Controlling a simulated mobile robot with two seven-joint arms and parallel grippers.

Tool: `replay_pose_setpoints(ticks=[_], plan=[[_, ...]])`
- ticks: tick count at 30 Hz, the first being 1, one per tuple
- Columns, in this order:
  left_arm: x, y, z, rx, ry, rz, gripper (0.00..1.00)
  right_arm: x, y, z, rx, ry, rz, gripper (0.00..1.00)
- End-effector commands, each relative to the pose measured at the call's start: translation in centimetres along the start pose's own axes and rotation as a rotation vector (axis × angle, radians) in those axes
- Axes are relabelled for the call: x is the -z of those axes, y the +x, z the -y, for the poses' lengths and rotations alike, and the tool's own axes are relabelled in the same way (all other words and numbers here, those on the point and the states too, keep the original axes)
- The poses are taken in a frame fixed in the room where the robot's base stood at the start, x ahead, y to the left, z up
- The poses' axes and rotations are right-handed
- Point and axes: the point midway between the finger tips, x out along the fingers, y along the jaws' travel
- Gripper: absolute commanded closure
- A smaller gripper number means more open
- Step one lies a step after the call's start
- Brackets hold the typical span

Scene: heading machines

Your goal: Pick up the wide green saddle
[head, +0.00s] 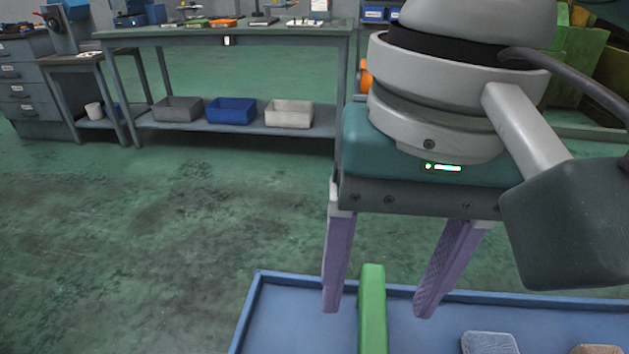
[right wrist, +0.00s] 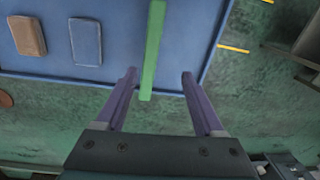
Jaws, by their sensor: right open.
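The green piece (head: 373,312) is a long, narrow bar in the head view, reaching over the far rim of a blue tray (head: 262,318). It also shows in the right wrist view (right wrist: 152,50), with its near end between my fingers. Whether it is a wide saddle I cannot tell, since only its narrow top face shows. My right gripper (head: 378,305) is open, with its purple fingers pointing down on either side of the bar. In the right wrist view there is a gap on both sides of the bar, wider on the right. My left gripper is not in view.
In the tray are a grey-blue block (head: 489,343) and a brown block (head: 597,349). A workbench (head: 240,32) with bins on its lower shelf stands at the back. Green floor (head: 150,230) lies open left of the tray.

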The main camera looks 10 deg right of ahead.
Motion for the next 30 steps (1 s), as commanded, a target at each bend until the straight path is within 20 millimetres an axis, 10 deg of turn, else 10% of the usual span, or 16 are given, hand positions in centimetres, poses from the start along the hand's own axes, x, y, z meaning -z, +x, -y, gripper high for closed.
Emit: replay_pose_setpoints(ticks=[3, 30], plan=[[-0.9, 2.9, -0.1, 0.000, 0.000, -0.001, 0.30, 0.8, 2.4, -1.1, -0.043, 0.059, -0.005, 0.30], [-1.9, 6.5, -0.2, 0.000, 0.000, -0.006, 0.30, 1.3, 12.3, -1.9, -0.061, 0.088, -0.004, 0.30]])
